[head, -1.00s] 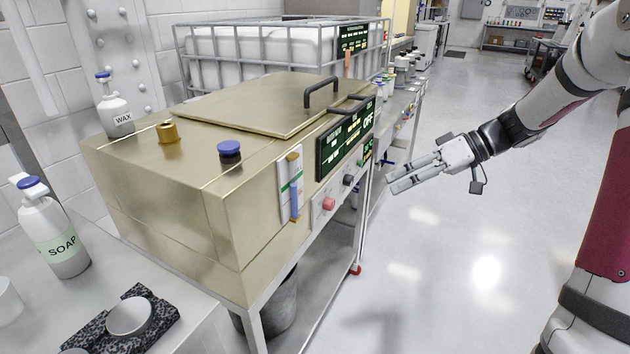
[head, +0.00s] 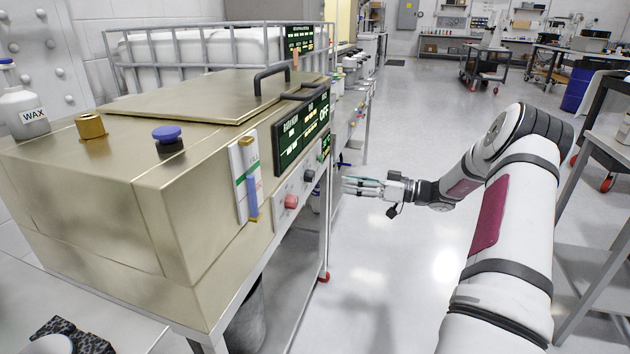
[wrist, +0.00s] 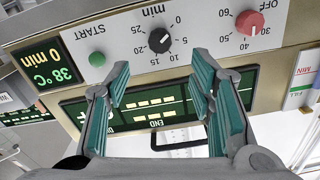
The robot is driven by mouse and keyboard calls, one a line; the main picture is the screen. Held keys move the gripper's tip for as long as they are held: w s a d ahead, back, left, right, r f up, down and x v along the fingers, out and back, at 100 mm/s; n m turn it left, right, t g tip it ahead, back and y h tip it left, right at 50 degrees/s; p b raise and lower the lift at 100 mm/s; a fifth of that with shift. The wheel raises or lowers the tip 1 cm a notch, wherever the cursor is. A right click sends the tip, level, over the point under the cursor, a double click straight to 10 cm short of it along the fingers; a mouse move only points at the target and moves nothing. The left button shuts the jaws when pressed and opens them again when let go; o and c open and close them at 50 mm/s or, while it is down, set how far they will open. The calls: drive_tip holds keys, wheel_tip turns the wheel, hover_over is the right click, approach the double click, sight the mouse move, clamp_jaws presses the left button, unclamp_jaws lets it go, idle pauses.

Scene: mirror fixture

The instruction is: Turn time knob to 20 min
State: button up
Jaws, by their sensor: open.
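In the head view my gripper (head: 346,186) points left at the panel, a little right of the knobs.
A red knob (wrist: 249,22) marked OFF and 30 to 60 and a green START button (wrist: 97,59) flank the time knob. A 38 °C display (wrist: 46,64) and a larger dark display (head: 302,136) are on the same front. Open floor (head: 400,270) lies right.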

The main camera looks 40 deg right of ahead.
sight(314, 177)
drive_tip(key=b+x, duration=0.1)
drive_tip(key=x, duration=0.9)
drive_tip(key=shift+b, duration=0.3)
drive_tip(key=c, duration=1.2)
drive_tip(key=shift+o, duration=0.2)
